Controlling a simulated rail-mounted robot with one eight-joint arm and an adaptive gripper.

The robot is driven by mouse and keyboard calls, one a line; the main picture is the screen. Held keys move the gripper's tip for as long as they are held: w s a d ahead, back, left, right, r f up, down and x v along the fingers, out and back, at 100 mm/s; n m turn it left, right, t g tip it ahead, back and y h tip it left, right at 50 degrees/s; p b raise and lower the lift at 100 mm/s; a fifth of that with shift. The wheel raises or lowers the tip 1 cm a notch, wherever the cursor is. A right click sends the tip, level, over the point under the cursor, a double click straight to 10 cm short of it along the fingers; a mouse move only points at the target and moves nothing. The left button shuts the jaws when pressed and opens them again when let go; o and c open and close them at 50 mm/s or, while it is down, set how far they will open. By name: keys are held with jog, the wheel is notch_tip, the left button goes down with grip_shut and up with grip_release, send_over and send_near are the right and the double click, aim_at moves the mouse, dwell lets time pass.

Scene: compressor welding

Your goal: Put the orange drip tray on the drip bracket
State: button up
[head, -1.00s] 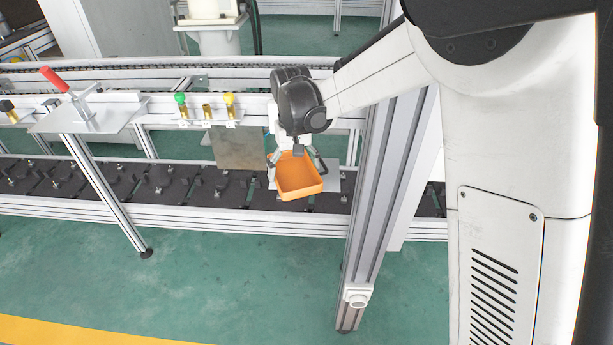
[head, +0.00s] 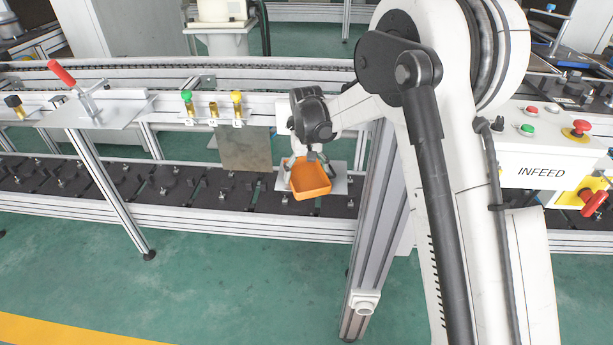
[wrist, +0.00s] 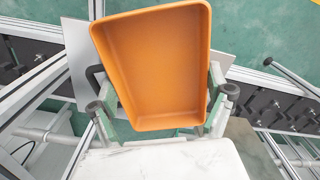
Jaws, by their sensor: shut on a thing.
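The orange drip tray (head: 311,178) is a shallow, open, empty box held in my gripper (head: 309,165). In the wrist view the tray (wrist: 155,65) fills the upper middle, open side facing the camera. My gripper's fingers (wrist: 162,108) are shut on it, one at each side near its lower end. A flat grey plate (head: 341,185), seemingly the drip bracket, lies behind and below the tray, its edges showing on both sides. The plate also shows in the wrist view (wrist: 76,48). The tray hides most of it; I cannot tell whether they touch.
An aluminium post (head: 377,230) stands close right of the tray. A hanging grey sheet (head: 245,148) is to its left. Behind are a rail with green and yellow knobs (head: 237,97) and a red-handled clamp (head: 62,73). An INFEED panel (head: 540,170) stands at right.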

aim_at(306, 180)
jog(key=shift+f, duration=0.25)
jog(key=o, duration=1.1)
jog(key=shift+r, duration=0.1)
notch_tip(306, 180, up, 12)
jog(key=p, duration=0.3)
